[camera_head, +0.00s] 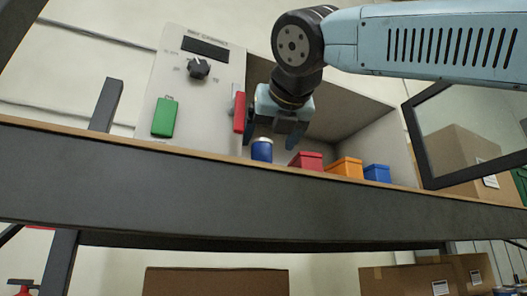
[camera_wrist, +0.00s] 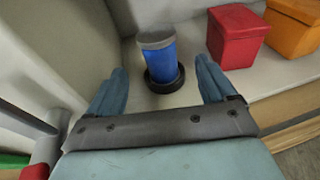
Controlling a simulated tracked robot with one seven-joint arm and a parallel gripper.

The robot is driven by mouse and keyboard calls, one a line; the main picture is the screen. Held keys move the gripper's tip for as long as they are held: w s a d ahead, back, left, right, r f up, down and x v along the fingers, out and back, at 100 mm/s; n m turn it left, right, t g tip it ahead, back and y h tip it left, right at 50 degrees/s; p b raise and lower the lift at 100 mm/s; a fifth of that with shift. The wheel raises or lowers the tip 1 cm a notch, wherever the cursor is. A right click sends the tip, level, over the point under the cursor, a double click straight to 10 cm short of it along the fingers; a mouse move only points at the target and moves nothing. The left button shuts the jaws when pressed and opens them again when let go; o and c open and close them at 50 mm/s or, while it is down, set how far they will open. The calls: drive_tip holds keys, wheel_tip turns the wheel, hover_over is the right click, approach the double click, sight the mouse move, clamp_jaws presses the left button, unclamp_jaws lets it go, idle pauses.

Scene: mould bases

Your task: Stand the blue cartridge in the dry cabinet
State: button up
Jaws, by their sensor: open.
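The dry cabinet (camera_head: 205,95) stands on the bench, its compartment open at the front. The blue cartridge (camera_head: 262,150), with a grey cap, stands upright inside at the compartment's left. In the wrist view the cartridge (camera_wrist: 161,62) has its foot in a dark round ring (camera_wrist: 164,82). My gripper (camera_head: 271,133) is inside the compartment, above and around the cartridge's area. In the wrist view my gripper (camera_wrist: 160,90) has its fingers spread on either side of the cartridge, with gaps showing on both sides. It holds nothing.
A red box (camera_head: 306,161), an orange box (camera_head: 345,167) and a blue box (camera_head: 377,173) stand right of the cartridge. A red handle (camera_head: 239,112) is at the compartment's left edge. The framed glass door (camera_head: 424,150) stands open at right. The panel has a dark knob (camera_head: 199,68).

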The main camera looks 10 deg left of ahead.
drive_tip(key=shift+v, duration=1.75)
drive_tip(key=shift+d, duration=0.1)
